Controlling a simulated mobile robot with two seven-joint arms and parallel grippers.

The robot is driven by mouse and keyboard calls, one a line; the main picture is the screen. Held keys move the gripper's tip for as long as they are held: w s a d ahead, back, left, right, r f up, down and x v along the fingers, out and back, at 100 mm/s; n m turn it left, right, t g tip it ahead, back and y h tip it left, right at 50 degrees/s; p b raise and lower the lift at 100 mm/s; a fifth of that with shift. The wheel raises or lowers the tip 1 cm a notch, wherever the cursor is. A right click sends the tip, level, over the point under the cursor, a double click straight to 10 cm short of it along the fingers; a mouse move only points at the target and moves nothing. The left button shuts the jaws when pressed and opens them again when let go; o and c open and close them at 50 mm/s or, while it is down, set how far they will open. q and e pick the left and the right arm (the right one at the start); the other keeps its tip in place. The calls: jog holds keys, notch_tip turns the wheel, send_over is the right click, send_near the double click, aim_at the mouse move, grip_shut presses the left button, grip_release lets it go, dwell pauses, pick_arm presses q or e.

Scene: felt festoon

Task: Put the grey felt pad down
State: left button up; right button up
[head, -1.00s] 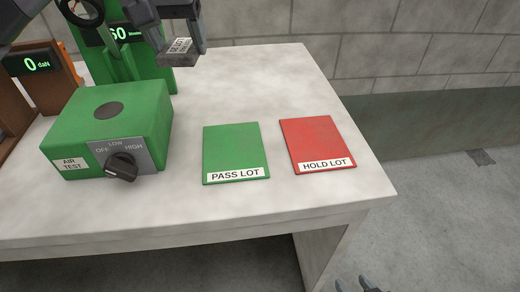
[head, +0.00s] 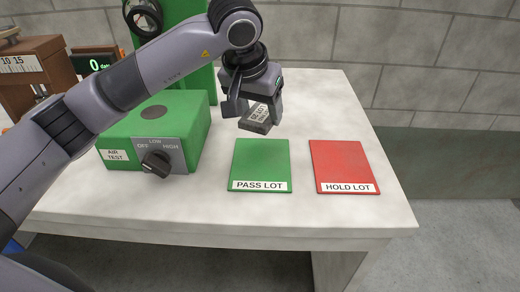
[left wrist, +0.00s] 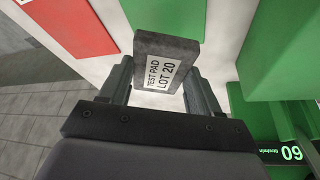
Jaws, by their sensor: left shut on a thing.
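The grey felt pad (head: 257,119) has a white label reading TEST PAD LOT 20. My left gripper (head: 252,108) is shut on it and holds it tilted in the air, above the table near the far edge of the green PASS LOT mat (head: 262,160). In the left wrist view the pad (left wrist: 183,48) sits between the two fingers, label toward the camera. The red HOLD LOT mat (head: 345,162) lies to the right of the green mat. Both mats are bare. My right gripper does not show.
A green AIR TEST box (head: 195,120) with a black dial (head: 156,163) stands left of the green mat. Behind it are a green stand (head: 180,48) and a brown device (head: 35,75). The pale table (head: 395,212) ends just right of the red mat.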

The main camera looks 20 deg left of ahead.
pick_arm(q)
send_over(262, 157)
jog(key=s, duration=0.2)
jog(key=f, duration=0.5)
jog(key=shift+w+a+f, duration=0.1)
jog(key=shift+w+f, duration=0.1)
jog(key=shift+f, duration=0.15)
notch_tip(262, 157, down, 4)
jog(key=shift+f, duration=0.1)
jog(key=shift+f, duration=0.15)
jog(key=shift+f+b, duration=0.15)
jog(key=shift+b, duration=0.15)
jog(key=o, duration=1.1)
jog(key=shift+r, duration=0.2)
